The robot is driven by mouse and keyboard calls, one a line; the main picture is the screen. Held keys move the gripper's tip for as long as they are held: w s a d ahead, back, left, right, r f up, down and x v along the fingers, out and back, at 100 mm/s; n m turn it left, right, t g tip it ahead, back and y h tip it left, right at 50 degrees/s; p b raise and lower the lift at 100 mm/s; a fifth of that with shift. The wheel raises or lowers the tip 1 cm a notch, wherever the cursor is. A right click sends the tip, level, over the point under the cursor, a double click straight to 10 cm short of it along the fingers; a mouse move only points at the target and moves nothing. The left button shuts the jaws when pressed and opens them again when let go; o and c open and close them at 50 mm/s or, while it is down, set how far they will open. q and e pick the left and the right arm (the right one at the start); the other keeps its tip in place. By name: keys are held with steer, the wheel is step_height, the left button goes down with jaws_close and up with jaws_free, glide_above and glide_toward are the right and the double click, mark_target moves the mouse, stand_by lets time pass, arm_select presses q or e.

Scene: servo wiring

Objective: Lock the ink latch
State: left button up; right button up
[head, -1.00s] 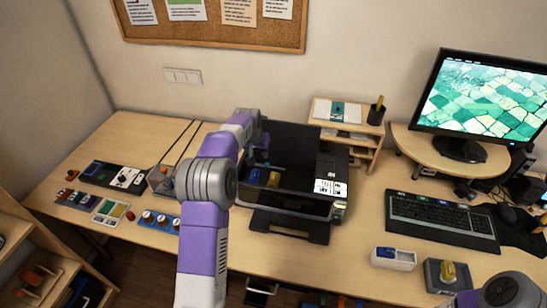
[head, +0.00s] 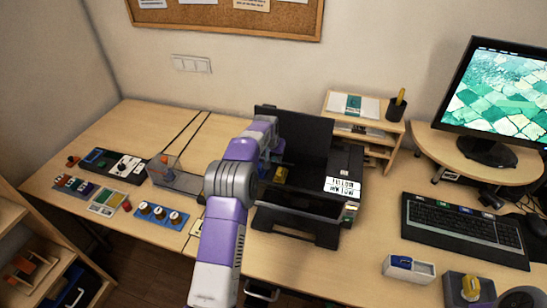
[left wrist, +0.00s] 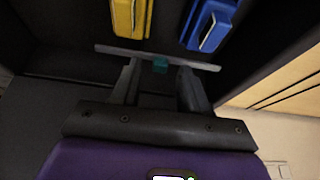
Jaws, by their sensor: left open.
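The dark printer (head: 345,165) stands on the desk with its lid up. My left gripper (head: 270,160) reaches into its opening; its fingers are hard to make out there. In the left wrist view my left gripper (left wrist: 160,74) is open. Its two fingers point at a grey bar (left wrist: 115,50), which looks like the ink latch, with a small teal tab (left wrist: 160,66) between the fingertips. I cannot tell whether the fingers touch the bar. Beyond the bar are a yellow cartridge (left wrist: 130,17) and a blue cartridge (left wrist: 210,25). The yellow cartridge (head: 281,175) also shows in the head view.
A wooden shelf unit (head: 375,135) stands right of the printer. The keyboard (head: 455,220) and monitor (head: 500,95) are farther right. A clear bin (head: 165,170) and a blue tray (head: 158,214) with several round pieces lie to the left.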

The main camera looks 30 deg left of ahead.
arm_select(q)
steer(key=shift+w+f, duration=0.15)
steer(key=shift+f, duration=0.25)
jaws_close()
